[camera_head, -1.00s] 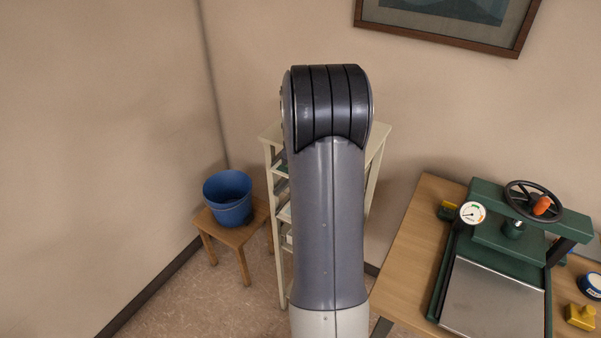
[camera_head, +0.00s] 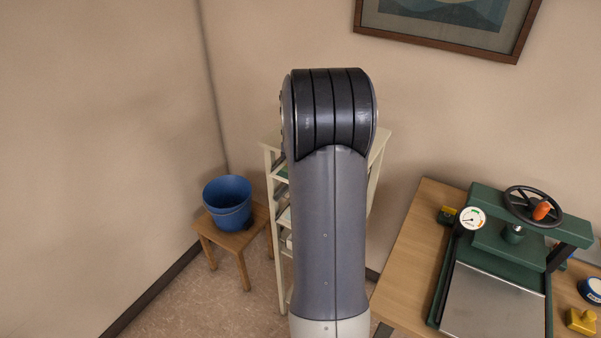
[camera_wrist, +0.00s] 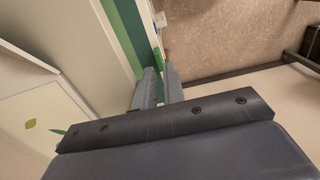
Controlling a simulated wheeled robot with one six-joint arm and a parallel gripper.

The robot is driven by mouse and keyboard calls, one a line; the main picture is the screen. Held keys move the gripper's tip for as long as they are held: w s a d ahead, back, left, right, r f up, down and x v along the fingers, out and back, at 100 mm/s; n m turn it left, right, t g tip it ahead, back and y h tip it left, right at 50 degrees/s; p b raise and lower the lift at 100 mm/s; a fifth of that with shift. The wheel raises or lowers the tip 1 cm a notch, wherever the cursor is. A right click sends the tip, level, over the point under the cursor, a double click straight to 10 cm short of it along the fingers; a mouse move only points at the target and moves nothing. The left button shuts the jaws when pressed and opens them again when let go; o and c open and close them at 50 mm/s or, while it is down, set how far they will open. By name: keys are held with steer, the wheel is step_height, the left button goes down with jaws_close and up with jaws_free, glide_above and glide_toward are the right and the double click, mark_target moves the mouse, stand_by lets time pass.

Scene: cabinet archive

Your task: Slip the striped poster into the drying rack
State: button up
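The striped poster (camera_wrist: 126,32), with dark and lighter green bands, shows beside the cream rail of the drying rack in the wrist view. My gripper (camera_wrist: 161,75) is at the poster's near end, its two grey fingers close together with a narrow gap. A bit of bright green shows by the fingertips. I cannot tell whether the fingers grip the poster or only stand beside it. In the head view, the cream drying rack (camera_head: 269,165) stands behind my arm, which hides much of it and my gripper. Some green shows at an upper shelf.
A leaf-print sheet (camera_wrist: 38,122) lies in the rack at lower left. A blue bucket (camera_head: 228,203) sits on a wooden stool (camera_head: 238,237) left of the rack. A green press (camera_head: 500,240) stands on the wooden table (camera_head: 412,255) at right. A framed picture (camera_head: 445,20) hangs above.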

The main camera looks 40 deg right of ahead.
steer(key=shift+o, duration=1.1)
steer(key=shift+w+d+r, duration=0.1)
steer(key=shift+d+r, duration=0.1)
steer(key=shift+r, duration=1.7)
steer(key=shift+o, duration=0.3)
step_height(320, 180, up, 10)
steer(key=b, duration=0.1)
steer(key=shift+a+r, duration=0.15)
steer(key=shift+a, duration=0.05)
steer(key=shift+c, duration=0.2)
